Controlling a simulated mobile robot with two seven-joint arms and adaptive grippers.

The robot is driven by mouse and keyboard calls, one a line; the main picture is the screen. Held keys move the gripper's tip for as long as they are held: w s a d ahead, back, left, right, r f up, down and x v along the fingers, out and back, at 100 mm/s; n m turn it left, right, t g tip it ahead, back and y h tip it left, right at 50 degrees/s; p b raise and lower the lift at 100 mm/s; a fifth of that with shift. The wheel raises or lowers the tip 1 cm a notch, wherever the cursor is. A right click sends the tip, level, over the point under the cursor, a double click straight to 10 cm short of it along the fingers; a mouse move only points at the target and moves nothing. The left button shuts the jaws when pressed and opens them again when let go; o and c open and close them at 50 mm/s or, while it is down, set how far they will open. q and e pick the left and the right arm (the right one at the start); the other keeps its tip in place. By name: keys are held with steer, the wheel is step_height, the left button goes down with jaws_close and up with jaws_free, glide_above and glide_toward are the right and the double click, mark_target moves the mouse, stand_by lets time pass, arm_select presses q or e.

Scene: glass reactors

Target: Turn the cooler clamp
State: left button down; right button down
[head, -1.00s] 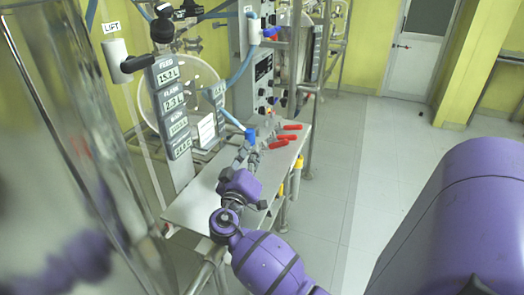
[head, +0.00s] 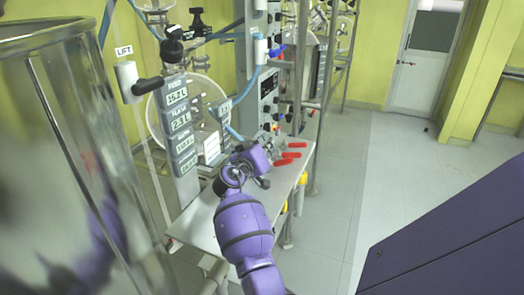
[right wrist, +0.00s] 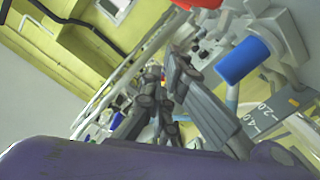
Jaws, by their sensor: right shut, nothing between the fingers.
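My right gripper (head: 276,145) reaches over the metal bench, beside the red-handled tools (head: 290,155). Its grey fingers (right wrist: 172,85) are shut and hold nothing, with fittings close around them. A blue cylindrical part (right wrist: 243,61) is to the right of the fingers in the right wrist view. A black clamp-like fitting (head: 198,22) stands high on the frame, well away from the gripper in the picture. A black handle (head: 147,86) sticks out from the white LIFT post. I cannot tell which part is the cooler clamp. My left gripper is not in view.
A large glass vessel (head: 85,130) fills the left side. Display boxes (head: 178,115), blue hoses and a control panel (head: 268,95) stand behind the bench (head: 205,215). Open floor (head: 385,160) lies to the right, leading to a white door (head: 428,55).

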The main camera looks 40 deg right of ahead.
steer(key=shift+s+d+f, duration=0.3)
steer(key=shift+d+f, duration=0.3)
steer(key=shift+f, duration=0.3)
steer(key=shift+s+d+f, duration=0.3)
steer(key=shift+d+f, duration=0.25)
steer(key=shift+f, duration=0.3)
